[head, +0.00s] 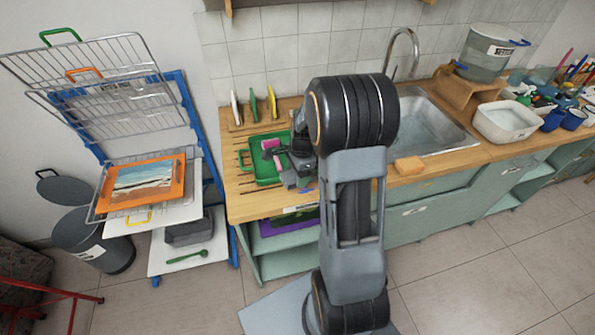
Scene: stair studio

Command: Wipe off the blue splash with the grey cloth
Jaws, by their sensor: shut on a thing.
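My gripper (297,168) is low over the left part of the wooden counter, beside the green tray. It is shut on the grey cloth (290,181), which shows as a small grey patch under the fingers, near the counter's front edge. A small bluish patch (306,190) shows just right of the cloth and looks like part of the blue splash. My arm and gripper hide much of the counter here, so the splash's full extent is hidden. I cannot tell how firmly the cloth touches the counter.
A wire drying rack (130,105) stands left of the counter.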

